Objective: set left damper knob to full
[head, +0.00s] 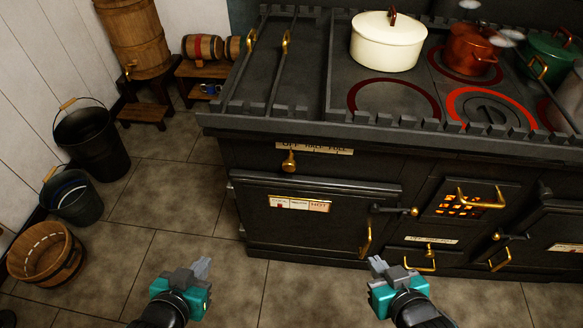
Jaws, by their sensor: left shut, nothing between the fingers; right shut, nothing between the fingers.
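The left damper knob (289,162) is a small brass knob on the front of the black stove (222,150), upper left. Above it is a cream label plate (314,148) reading off, half, full. The knob hangs below the left part of the plate, by the off end. My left gripper (203,267) is shut and empty, low in front of the stove over the floor. My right gripper (378,264) is shut and empty, in front of the stove's lower middle. Neither gripper touches the knob.
An oven door (310,232) with a cool-to-hot plate and brass handle lies below the knob. A glowing firebox (458,205) is to its right. Pots, including a cream one (388,42), stand on the stovetop. Buckets (92,142) stand at left; the floor (180,195) between is clear.

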